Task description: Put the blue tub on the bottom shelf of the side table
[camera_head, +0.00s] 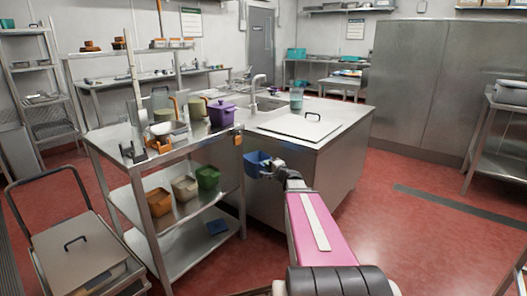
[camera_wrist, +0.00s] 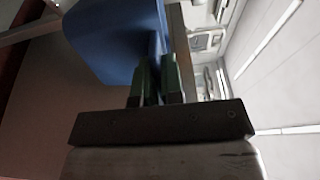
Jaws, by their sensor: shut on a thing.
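The blue tub (camera_head: 257,163) is in my gripper (camera_head: 274,166), held in the air to the right of the side table. In the wrist view the blue tub (camera_wrist: 117,38) fills the upper left, and the green fingertips of my gripper (camera_wrist: 157,75) are shut on its wall. The side table (camera_head: 190,163) is a metal rack with a top, a middle shelf and a bottom shelf (camera_head: 180,250).
The middle shelf carries an orange tub (camera_head: 159,201), a beige tub (camera_head: 184,187) and a green tub (camera_head: 208,177). A purple pot (camera_head: 222,114) and other items stand on top. A steel counter (camera_head: 318,170) is close behind my gripper. A cart (camera_head: 80,250) stands at left.

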